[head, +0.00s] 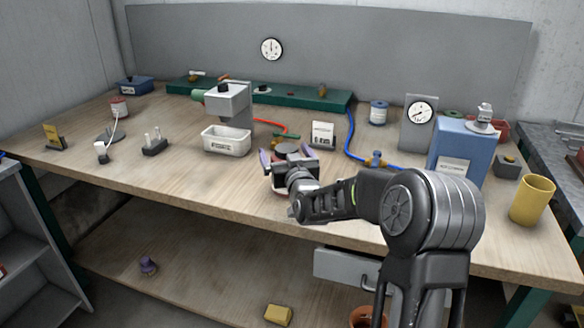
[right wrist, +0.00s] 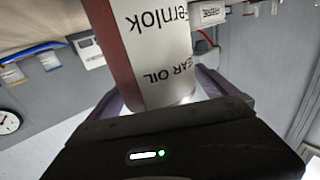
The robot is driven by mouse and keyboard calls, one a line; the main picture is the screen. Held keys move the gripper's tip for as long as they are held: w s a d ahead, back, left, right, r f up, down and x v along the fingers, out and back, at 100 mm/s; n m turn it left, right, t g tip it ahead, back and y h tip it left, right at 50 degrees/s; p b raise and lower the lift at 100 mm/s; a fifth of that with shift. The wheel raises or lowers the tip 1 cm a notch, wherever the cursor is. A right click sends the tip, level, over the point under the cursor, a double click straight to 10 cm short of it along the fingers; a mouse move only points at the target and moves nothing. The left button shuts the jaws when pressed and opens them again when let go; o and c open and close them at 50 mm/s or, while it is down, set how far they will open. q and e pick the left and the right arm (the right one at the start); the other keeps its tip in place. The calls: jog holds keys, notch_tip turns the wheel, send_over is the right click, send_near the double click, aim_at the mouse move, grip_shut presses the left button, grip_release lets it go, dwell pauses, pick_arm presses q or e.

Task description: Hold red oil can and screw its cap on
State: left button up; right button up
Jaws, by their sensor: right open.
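The red oil can (right wrist: 158,50) shows in the right wrist view as a dark red body with a white label reading "Fernlok" and "GEAR OIL", upside down in that picture. It stands between the pale purple fingers of my right gripper (head: 288,156), which is open around it. In the head view the gripper and wrist hide most of the can on the front middle of the bench. My left gripper is not in view.
Behind stand a white bin (head: 226,141), a small label stand (head: 322,134) and a blue hose (head: 352,150). To the right are a blue box (head: 462,150) and a yellow cup (head: 532,200). The bench (head: 205,180) is clear left of my gripper.

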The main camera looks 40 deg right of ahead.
jog(key=b+v, duration=0.1)
jog(key=v, duration=0.9)
jog(key=shift+s+a, duration=0.15)
jog(key=shift+s, duration=0.2)
jog(key=shift+f, duration=0.1)
